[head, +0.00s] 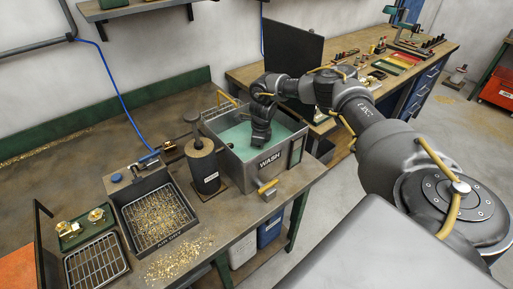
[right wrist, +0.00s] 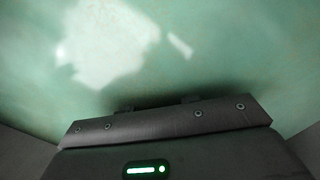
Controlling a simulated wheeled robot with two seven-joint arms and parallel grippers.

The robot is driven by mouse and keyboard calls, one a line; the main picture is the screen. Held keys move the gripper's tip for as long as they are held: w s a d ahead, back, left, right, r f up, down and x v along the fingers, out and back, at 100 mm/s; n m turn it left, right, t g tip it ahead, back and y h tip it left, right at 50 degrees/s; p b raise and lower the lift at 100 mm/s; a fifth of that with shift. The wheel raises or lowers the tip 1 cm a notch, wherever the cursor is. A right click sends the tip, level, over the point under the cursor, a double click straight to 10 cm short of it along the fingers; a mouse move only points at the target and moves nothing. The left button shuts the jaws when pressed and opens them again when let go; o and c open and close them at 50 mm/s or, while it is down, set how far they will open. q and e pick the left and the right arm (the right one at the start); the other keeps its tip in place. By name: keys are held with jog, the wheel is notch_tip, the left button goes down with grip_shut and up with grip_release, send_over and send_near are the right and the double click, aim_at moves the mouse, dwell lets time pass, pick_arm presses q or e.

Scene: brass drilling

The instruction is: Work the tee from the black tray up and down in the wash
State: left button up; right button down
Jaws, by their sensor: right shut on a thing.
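The wash tank (head: 241,172) is a grey metal box marked WASH, filled with green-tinted liquid (head: 236,136). My right gripper (head: 261,138) points down into the tank near its front wall. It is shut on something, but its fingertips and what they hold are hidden. I take the held thing to be the tee, though I cannot see it. The right wrist view shows my gripper's dark body over cloudy green liquid (right wrist: 220,60) with a bright reflection. My left gripper is not in view.
A dark chip tray (head: 128,222) full of brass shavings, a black wire-rack tray (head: 97,262) and a green tray (head: 70,243) with brass fittings stand left. Loose shavings (head: 170,264) litter the bench.

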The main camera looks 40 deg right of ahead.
jog(key=shift+r, duration=0.15)
jog(key=shift+r+p, duration=0.9)
jog(key=shift+r, duration=0.25)
jog(key=shift+f, duration=0.2)
jog(key=shift+f+b, duration=0.95)
jog(key=shift+f, duration=0.1)
notch_tip(320, 180, up, 18)
jog(key=p, duration=1.1)
jog(key=shift+p, duration=0.4)
jog(key=shift+r, duration=0.15)
dwell(1.0)
